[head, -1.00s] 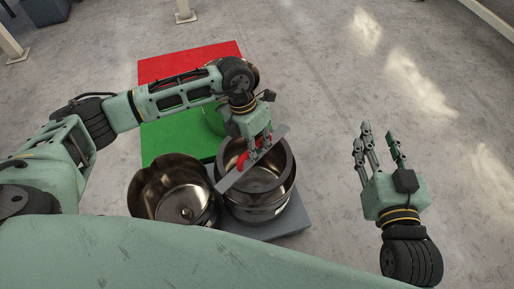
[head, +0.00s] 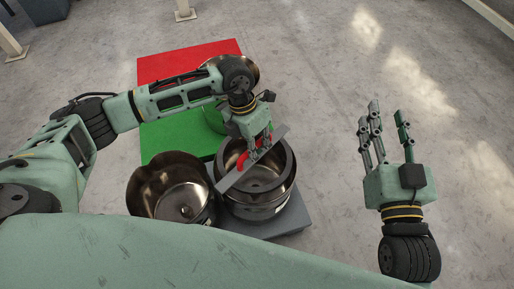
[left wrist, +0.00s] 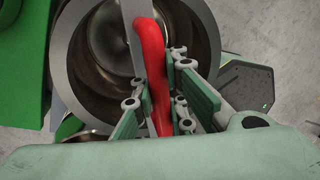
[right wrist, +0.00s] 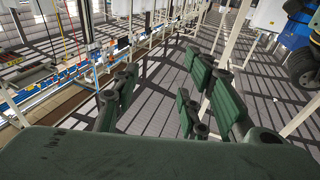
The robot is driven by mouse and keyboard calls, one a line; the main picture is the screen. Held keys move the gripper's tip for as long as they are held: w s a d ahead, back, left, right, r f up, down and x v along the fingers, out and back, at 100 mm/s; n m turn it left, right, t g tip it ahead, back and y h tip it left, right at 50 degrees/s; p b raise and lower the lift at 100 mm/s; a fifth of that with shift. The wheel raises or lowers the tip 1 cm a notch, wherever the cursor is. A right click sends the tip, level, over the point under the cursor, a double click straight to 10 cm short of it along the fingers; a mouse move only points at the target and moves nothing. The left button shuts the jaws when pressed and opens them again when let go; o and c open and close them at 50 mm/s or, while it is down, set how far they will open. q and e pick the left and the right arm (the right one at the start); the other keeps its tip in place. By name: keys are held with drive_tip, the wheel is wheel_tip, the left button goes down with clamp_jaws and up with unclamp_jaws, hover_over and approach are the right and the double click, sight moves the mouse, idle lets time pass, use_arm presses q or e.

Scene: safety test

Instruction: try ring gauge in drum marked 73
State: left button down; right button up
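My left gripper (head: 257,143) is shut on the red handle (head: 243,161) of the ring gauge, a flat grey bar (head: 232,180) with a thick dark grey ring (head: 287,164) below it. The left wrist view shows the red handle (left wrist: 153,65) between the fingers. The ring lies over the mouth of the right-hand front drum (head: 259,208); I cannot tell whether it touches the rim. A second open metal drum (head: 165,205) stands to its left, its rim uneven. No number is readable on either drum. My right gripper (head: 388,135) is open and empty above bare floor.
Behind are a green mat (head: 165,139) and a red mat (head: 170,66). Another metal drum (head: 245,66) at the back is mostly hidden by my left arm. Floor to the right is clear.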

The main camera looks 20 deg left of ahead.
use_arm(q)
drive_tip(key=shift+f+b, duration=0.45)
drive_tip(key=shift+f, duration=0.25)
use_arm(e)
drive_tip(key=shift+s+a+r+t+y, duration=0.15)
drive_tip(key=shift+r+t, duration=0.3)
drive_tip(key=shift+r, duration=0.4)
drive_tip(key=shift+s+r+t+y, duration=0.15)
drive_tip(key=shift+r+t, duration=0.25)
drive_tip(key=shift+r, duration=0.45)
drive_tip(key=shift+s+a+r+t+y, duration=0.1)
drive_tip(key=shift+r+t+y, duration=0.1)
drive_tip(key=shift+r+t, duration=0.45)
drive_tip(key=shift+r, duration=0.3)
use_arm(q)
drive_tip(key=c, duration=2.4)
unclamp_jaws()
drive_tip(key=shift+c, duration=0.2)
use_arm(e)
drive_tip(key=shift+f, duration=0.2)
use_arm(q)
drive_tip(key=o, duration=0.8)
drive_tip(key=shift+c, duration=0.2)
use_arm(e)
drive_tip(key=shift+s, duration=0.1)
use_arm(q)
drive_tip(key=shift+f, duration=0.1)
